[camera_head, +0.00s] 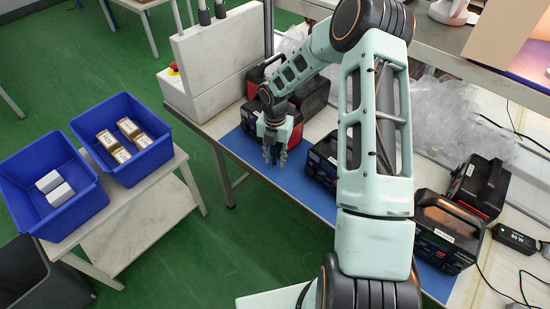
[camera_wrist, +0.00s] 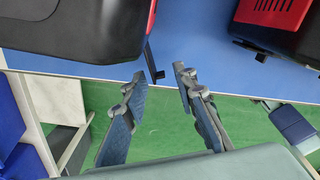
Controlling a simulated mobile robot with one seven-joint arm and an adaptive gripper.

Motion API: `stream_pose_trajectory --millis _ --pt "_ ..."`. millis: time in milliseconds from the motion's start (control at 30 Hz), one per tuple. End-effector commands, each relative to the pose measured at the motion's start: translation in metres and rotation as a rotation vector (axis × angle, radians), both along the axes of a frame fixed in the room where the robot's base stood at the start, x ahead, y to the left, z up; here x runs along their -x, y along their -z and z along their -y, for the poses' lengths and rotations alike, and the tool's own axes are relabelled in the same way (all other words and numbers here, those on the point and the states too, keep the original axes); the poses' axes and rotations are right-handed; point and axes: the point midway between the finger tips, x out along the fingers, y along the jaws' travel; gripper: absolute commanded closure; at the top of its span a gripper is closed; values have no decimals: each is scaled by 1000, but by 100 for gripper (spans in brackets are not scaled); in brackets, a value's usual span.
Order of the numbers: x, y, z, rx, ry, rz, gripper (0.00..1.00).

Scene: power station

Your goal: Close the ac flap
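A black and red power station (camera_wrist: 75,25) fills the upper left of the wrist view. A thin dark piece (camera_wrist: 153,60), perhaps the AC flap, juts from its lower right corner; I cannot tell for sure. My gripper (camera_wrist: 160,78) is open, with that piece near the gap between its fingertips; contact cannot be made out. In the head view my gripper (camera_head: 274,156) points down in front of a power station at the far end of the blue mat (camera_head: 243,149). It hides much of that station's front.
Another power station (camera_head: 324,160) stands to the right on the mat, and it also shows in the wrist view (camera_wrist: 275,25). More stations (camera_head: 445,235) stand nearer my base. Blue bins (camera_head: 50,190) sit on a side table at left. Green floor is clear between tables.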

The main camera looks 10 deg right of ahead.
Motion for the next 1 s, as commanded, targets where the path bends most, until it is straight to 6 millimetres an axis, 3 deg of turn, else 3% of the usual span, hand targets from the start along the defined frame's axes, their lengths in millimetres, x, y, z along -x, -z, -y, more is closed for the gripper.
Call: stream_pose_trajectory --millis 367,600,1000 --pt "0 7 0 1 0 0 74" --pt "0 7 0 1 1 0 99" --pt "0 7 0 1 4 0 100"
